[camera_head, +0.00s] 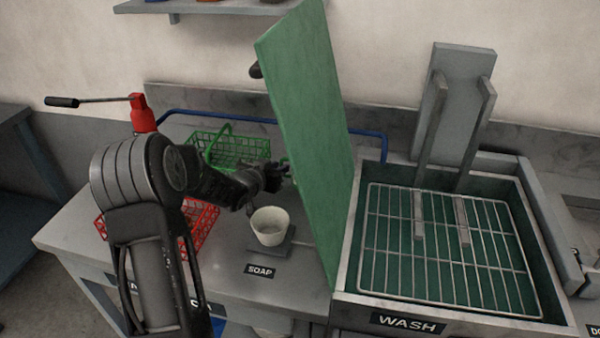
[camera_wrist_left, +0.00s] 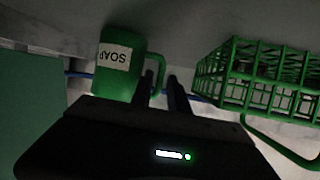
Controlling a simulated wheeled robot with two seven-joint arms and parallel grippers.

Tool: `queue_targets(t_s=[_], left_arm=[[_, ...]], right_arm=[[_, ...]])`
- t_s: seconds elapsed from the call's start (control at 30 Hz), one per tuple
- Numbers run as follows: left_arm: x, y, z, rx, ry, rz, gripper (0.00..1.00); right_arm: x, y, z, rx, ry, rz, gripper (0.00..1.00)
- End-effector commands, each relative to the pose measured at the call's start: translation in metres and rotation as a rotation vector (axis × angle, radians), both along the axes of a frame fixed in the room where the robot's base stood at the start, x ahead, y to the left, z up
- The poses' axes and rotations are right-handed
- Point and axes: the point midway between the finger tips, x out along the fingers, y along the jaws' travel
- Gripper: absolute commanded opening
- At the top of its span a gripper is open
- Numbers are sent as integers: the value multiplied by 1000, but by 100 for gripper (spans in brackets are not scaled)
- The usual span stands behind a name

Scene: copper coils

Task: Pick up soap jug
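The soap jug (camera_wrist_left: 117,72) is green with a white SOAP label, which appears upside down in the left wrist view. Its handle (camera_wrist_left: 160,72) faces the fingers. In the head view the jug is mostly hidden behind the green panel; a small green piece (camera_head: 287,168), apparently its handle, shows at my left gripper (camera_head: 275,178). In the left wrist view my left gripper (camera_wrist_left: 162,88) has its two dark fingers apart, with the handle at or just beyond the gap between their tips. Contact cannot be told. My right gripper is not in view.
The tall green panel (camera_head: 305,130) stands just right of my left gripper. A white cup (camera_head: 270,226) sits on a dark pad below it. A green basket (camera_head: 232,150) and red basket (camera_head: 203,222) are nearby. The wash basin (camera_head: 350,275) with a wire rack lies right.

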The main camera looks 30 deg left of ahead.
Motion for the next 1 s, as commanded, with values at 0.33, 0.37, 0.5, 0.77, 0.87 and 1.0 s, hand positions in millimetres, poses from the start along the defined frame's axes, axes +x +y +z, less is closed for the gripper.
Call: queue_targets(t_s=[0.33, 0.37, 0.5, 0.77, 0.87, 1.0], left_arm=[[0, 0, 0, 0, 0, 0, 21], [0, 0, 0, 0, 0, 0, 21], [0, 0, 0, 0, 0, 0, 15], [0, 0, 0, 0, 0, 0, 0], [0, 0, 0, 0, 0, 0, 0], [0, 0, 0, 0, 0, 0, 0]], right_arm=[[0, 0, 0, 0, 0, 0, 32], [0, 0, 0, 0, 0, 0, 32], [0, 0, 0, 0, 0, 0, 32], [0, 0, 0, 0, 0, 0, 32], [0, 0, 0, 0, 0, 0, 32], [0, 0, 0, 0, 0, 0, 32]])
